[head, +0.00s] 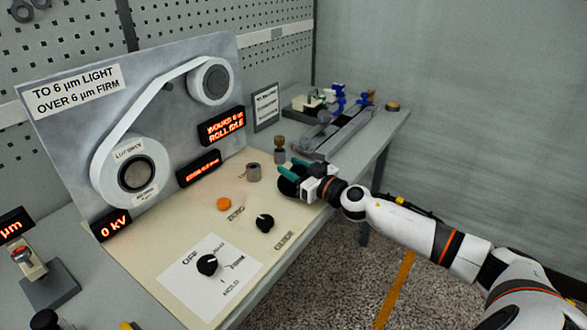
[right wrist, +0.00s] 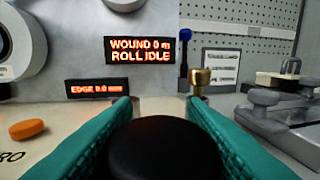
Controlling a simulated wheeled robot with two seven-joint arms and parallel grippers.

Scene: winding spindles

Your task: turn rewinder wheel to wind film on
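A black round wheel knob (head: 287,187) stands on the cream console, right of the grey knob. My right gripper (head: 290,169) is at it, with its teal fingers apart. In the right wrist view the black wheel knob (right wrist: 165,150) shows large between the spread fingers; I cannot tell whether they touch it. The film (head: 137,112) runs from the large lower roll (head: 101,172) up to the smaller upper roll (head: 199,92) on the grey panel. A red display (right wrist: 139,50) reads "WOUND 0 m ROLL IDLE". My left gripper is not in view.
The console carries an orange button (head: 223,204), a grey knob (head: 254,173) and black dials (head: 265,223) (head: 207,265). A brass-topped post (head: 280,149) stands just beyond my right gripper. A metal rail fixture (head: 335,133) lies further right.

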